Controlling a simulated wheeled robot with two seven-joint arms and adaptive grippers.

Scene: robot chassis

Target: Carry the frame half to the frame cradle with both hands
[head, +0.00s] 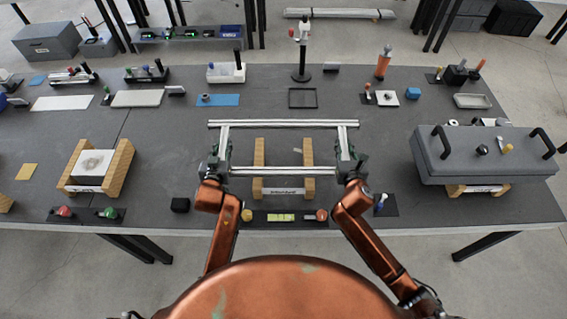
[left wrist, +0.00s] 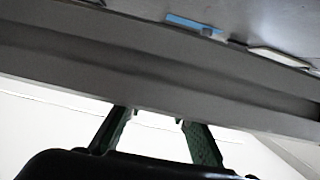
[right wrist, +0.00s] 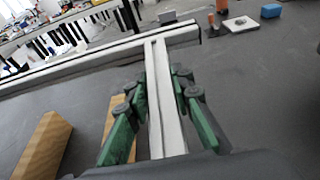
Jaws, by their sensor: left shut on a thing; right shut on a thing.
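The frame half (head: 285,171) is a silvery profile frame with two long bars joined by side bars. In the head view it spans across the frame cradle (head: 308,183), two wooden blocks with a white label between them. My left gripper (head: 217,162) is shut on the frame's left side and my right gripper (head: 350,160) on its right side. In the right wrist view the green fingers (right wrist: 163,88) straddle the side bar (right wrist: 165,120), with the wooden blocks (right wrist: 43,146) lower to the left. The left wrist view shows a grey bar (left wrist: 150,75) across the fingertips. The height gap to the cradle is unclear.
A big grey case (head: 480,152) with black handles stands at the right. Another wooden cradle (head: 115,168) holding a white block stands at the left.

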